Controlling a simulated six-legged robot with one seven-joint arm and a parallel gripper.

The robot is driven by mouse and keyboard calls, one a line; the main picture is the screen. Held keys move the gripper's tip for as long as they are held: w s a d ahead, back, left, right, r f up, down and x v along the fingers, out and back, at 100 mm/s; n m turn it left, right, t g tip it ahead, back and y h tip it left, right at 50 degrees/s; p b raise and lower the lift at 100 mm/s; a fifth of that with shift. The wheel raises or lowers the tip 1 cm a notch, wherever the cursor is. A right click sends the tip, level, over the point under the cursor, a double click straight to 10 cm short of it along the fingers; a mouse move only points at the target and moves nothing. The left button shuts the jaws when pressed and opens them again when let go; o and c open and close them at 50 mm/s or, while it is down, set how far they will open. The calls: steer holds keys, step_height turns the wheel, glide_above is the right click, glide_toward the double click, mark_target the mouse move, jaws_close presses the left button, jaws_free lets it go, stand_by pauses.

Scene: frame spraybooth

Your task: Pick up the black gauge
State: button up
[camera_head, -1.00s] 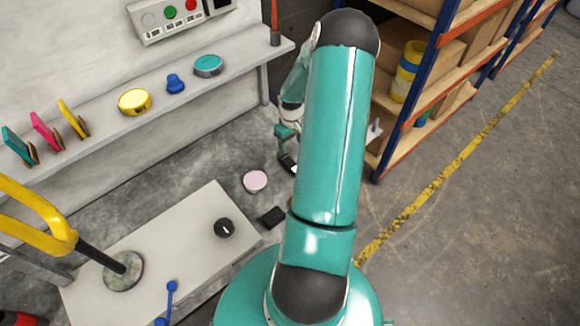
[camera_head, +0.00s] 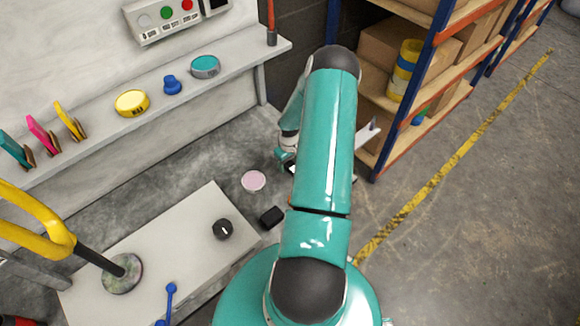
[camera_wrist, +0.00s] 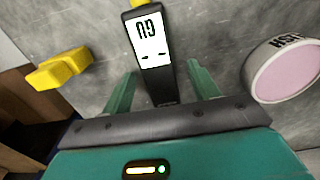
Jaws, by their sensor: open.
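The black gauge (camera_wrist: 150,50) has a slim dark body and a white face with dark characters. In the wrist view it lies on the grey floor, its near end between the two teal fingers of my gripper (camera_wrist: 161,70). The fingers are open, with a gap on each side of the gauge. I cannot tell how far above the floor they are. In the head view my gripper (camera_head: 286,160) is low beside the arm and partly hidden by it. The gauge is mostly hidden there.
A pink-topped round tin (camera_wrist: 288,76) is right of the gauge, and a yellow piece (camera_wrist: 60,68) is left. In the head view a black block (camera_head: 271,216) and a low grey platform (camera_head: 150,250) are nearer my base. A shelf rack (camera_head: 405,90) stands right of the arm.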

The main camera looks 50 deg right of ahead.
mark_target(289, 163)
steer(key=shift+c, duration=0.4)
steer(key=c, duration=1.1)
steer(key=shift+r, duration=0.1)
steer(key=shift+r, duration=0.35)
step_height(289, 163, up, 2)
steer(key=shift+r, duration=0.15)
steer(key=s+a+r, duration=0.2)
steer(key=a+r, duration=0.1)
steer(key=a, duration=0.1)
steer(key=s+a+r, duration=0.2)
steer(key=a+r, duration=0.1)
steer(key=a, duration=0.1)
steer(key=s+a+r, duration=0.2)
steer(key=a+r, duration=0.2)
steer(key=shift+s+a, duration=0.15)
steer(key=shift+s, duration=0.2)
